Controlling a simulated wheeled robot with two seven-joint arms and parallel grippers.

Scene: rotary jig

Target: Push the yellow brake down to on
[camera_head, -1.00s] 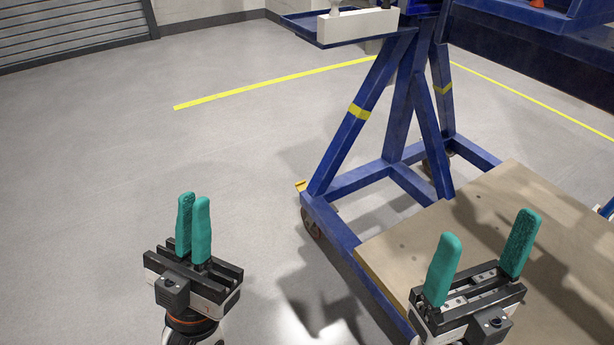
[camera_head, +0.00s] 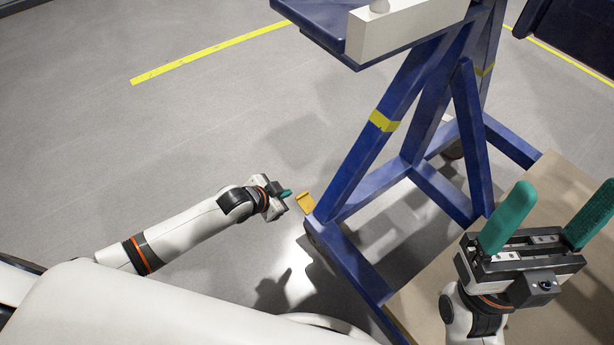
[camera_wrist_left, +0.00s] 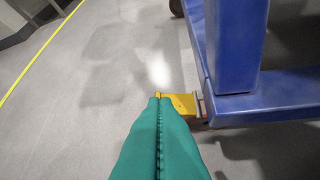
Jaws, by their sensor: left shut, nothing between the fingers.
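The yellow brake (camera_head: 305,202) is a small tab at the near left corner of the blue jig frame (camera_head: 372,182), by a caster wheel. In the left wrist view the brake (camera_wrist_left: 182,103) shows just past the fingertips, partly hidden by them. My left gripper (camera_head: 287,194) is low beside the brake, with its green fingers shut and empty. In the left wrist view its fingers (camera_wrist_left: 158,102) are pressed together; I cannot tell whether they touch the brake. My right gripper (camera_head: 552,215) is open and empty, its green fingers wide apart over the wooden board.
A wooden board (camera_head: 430,292) lies on the jig's base at the right. A blue tray (camera_head: 322,28) with a pale block (camera_head: 408,25) sits high on the frame. The grey floor left of the jig is clear, with a yellow line (camera_head: 205,52).

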